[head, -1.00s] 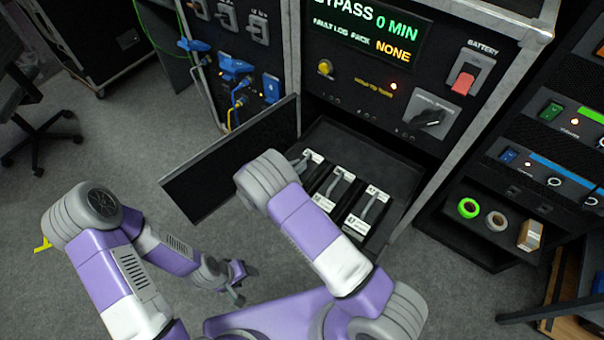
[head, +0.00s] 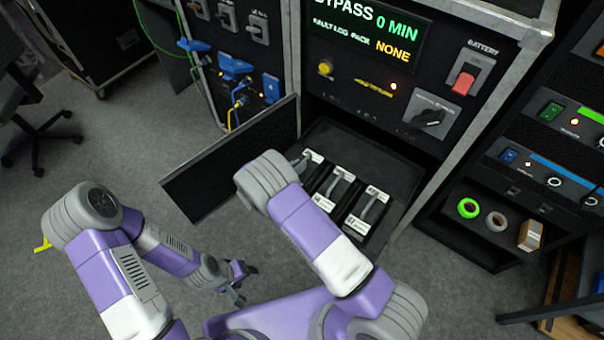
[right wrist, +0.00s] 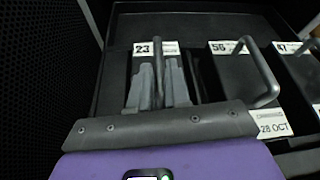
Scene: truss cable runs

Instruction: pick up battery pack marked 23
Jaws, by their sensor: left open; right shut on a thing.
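The battery pack marked 23 (right wrist: 145,48) is at the left in the right wrist view, a black pack with a white label and a grey upright handle. In the head view its label (head: 314,156) shows at the left of the open bay, partly behind my right arm. My right gripper (right wrist: 160,77) is shut on the handle of pack 23; in the head view my arm hides it. The pack appears to sit in its place in the row. My left gripper (head: 240,284) is open and empty, low over the floor, left of the bay.
The opened bay door (head: 230,160) stands out at the left. A shelf with tape rolls (head: 468,208) is at the right.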

